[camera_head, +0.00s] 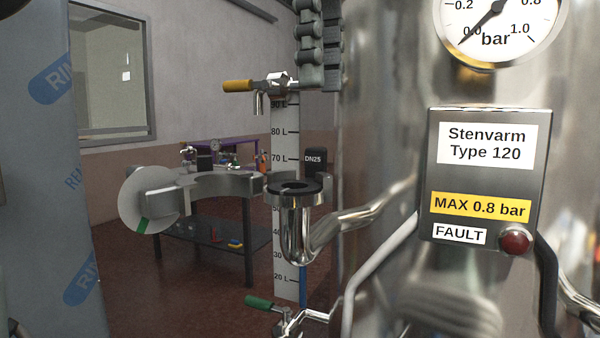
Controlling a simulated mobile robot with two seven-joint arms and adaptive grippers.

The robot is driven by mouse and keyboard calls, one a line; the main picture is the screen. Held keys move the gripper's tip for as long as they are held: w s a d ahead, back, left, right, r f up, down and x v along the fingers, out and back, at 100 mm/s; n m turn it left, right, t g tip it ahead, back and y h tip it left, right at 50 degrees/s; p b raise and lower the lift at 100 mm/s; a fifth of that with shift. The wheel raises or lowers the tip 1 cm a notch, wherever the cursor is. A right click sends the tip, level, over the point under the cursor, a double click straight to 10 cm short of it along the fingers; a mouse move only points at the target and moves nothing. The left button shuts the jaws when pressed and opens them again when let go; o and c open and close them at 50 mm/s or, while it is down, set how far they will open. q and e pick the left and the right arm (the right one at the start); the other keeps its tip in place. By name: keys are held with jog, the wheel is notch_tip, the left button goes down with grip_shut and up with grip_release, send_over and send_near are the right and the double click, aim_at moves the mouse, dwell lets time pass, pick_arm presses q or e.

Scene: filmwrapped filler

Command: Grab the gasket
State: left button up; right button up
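The gasket (310,187) looks like a flat black ring lying on the open top end of a bent, shiny steel pipe (298,235) in the middle of the view. An open metal clamp (225,185) reaches left from this pipe end, with a pale round disc (135,198) bearing a green mark at its outer end. Only dark slivers show at the left picture edge, perhaps parts of my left arm or gripper. Its fingers cannot be made out, and nothing is seen touching the gasket. My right gripper is not in view.
A steel tank (385,130) with a gauge (497,20) and control box (485,185) fills the right. A yellow-handled tap (240,86) sits above the pipe, a green-handled valve (260,302) below. A film-wrapped panel (50,240) stands left. A workbench (215,240) is behind.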

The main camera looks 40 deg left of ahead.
aim_at(316, 147)
pick_arm(q)
jog(key=shift+f, duration=0.45)
jog(key=shift+s+f, duration=0.15)
jog(key=shift+f, duration=0.6)
jog(key=f, duration=0.5)
jog(key=shift+s+a, duration=0.1)
jog(key=shift+a, duration=0.1)
jog(key=shift+c, duration=0.3)
grip_shut()
